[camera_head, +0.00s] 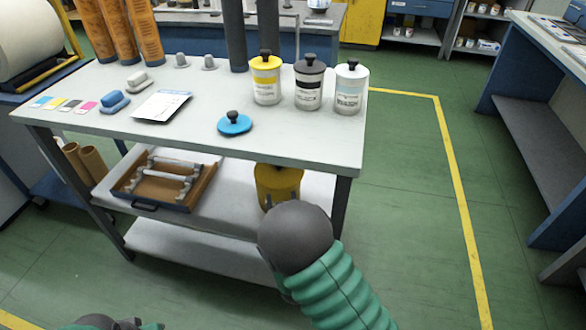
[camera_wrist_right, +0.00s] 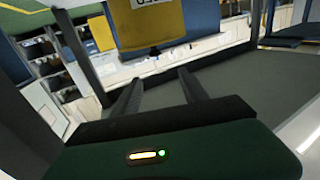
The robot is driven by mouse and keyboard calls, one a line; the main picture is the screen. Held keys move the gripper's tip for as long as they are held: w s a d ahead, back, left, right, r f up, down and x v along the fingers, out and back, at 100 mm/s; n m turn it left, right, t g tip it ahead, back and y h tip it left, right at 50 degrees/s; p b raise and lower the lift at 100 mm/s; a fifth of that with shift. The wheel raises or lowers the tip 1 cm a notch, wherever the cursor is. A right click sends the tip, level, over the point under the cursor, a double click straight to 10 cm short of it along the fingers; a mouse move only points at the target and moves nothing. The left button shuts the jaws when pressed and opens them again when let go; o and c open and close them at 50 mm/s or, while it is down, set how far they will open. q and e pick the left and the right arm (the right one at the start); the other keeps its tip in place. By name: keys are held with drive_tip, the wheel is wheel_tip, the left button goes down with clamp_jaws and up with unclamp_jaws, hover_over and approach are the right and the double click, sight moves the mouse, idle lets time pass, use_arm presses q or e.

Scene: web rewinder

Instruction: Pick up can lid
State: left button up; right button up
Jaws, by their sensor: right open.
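A blue can lid (camera_head: 235,126) with a black knob lies flat on the near edge of the table top. Three lidded cans stand to its right: a yellow one (camera_head: 266,82), a dark grey-lidded one (camera_head: 308,86) and a white one (camera_head: 350,90). My right gripper (camera_wrist_right: 158,78) is open and empty in the wrist view. In the head view it is mostly hidden behind my wrist, low in front of the table and below the lid's level. Only a bit of my left arm shows at the bottom left; its jaws are unclear.
A yellow container (camera_head: 277,180) stands on the lower shelf near my right gripper; a yellow labelled thing (camera_wrist_right: 150,22) is ahead in the wrist view. A wooden tray (camera_head: 135,183) sits on that shelf. A paper sheet (camera_head: 162,105) and blue block (camera_head: 114,102) lie left of the lid.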

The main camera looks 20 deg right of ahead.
sight(281, 180)
drive_tip(key=b+x, duration=0.1)
drive_tip(key=x, duration=0.3)
drive_tip(key=b+x, duration=0.1)
drive_tip(key=x, duration=0.3)
drive_tip(key=d+b+x, duration=0.1)
drive_tip(key=b+x, duration=0.1)
drive_tip(key=x, duration=0.2)
drive_tip(key=shift+s+f, duration=0.1)
drive_tip(key=shift+f, duration=0.2)
drive_tip(key=b+x, duration=0.2)
drive_tip(key=x, duration=0.1)
drive_tip(key=b+x, duration=0.1)
drive_tip(key=x, duration=0.1)
drive_tip(key=shift+f, duration=0.3)
drive_tip(key=shift+r, duration=0.2)
clamp_jaws()
